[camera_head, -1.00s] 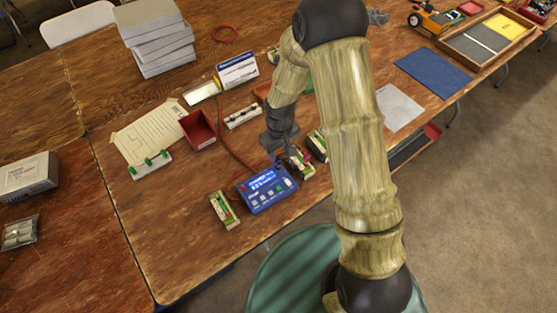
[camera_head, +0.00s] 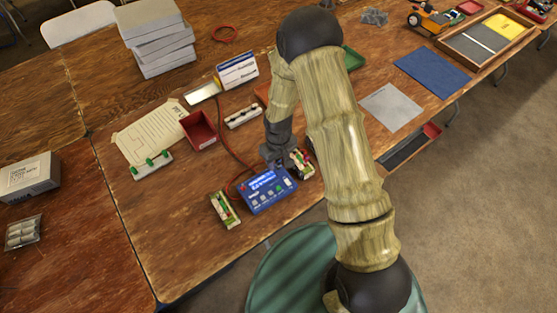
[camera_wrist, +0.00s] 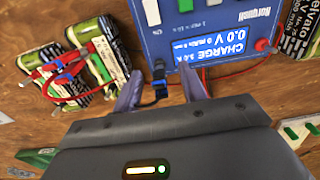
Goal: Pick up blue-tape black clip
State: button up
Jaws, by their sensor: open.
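The black clip with blue tape (camera_wrist: 159,86) sits between the fingers of my gripper (camera_wrist: 162,84) in the wrist view, at the edge of the blue charger (camera_wrist: 215,45). The fingers stand apart on either side of it; contact with it cannot be told. In the head view my gripper (camera_head: 275,160) is low over the top edge of the charger (camera_head: 268,190), and I cannot make out the clip there.
Green battery packs (camera_wrist: 88,65) with red leads lie just left of my gripper. Another pack (camera_wrist: 303,35) is at the right edge. The red bin (camera_head: 199,130) and white holder (camera_head: 243,116) stand farther back. Bare table lies in front of the charger.

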jog(key=c, duration=0.9)
jog(key=shift+o, duration=0.2)
jog(key=shift+r, duration=0.1)
notch_tip(320, 180, up, 10)
jog(key=shift+f+b, duration=0.1)
jog(key=shift+b, duration=0.5)
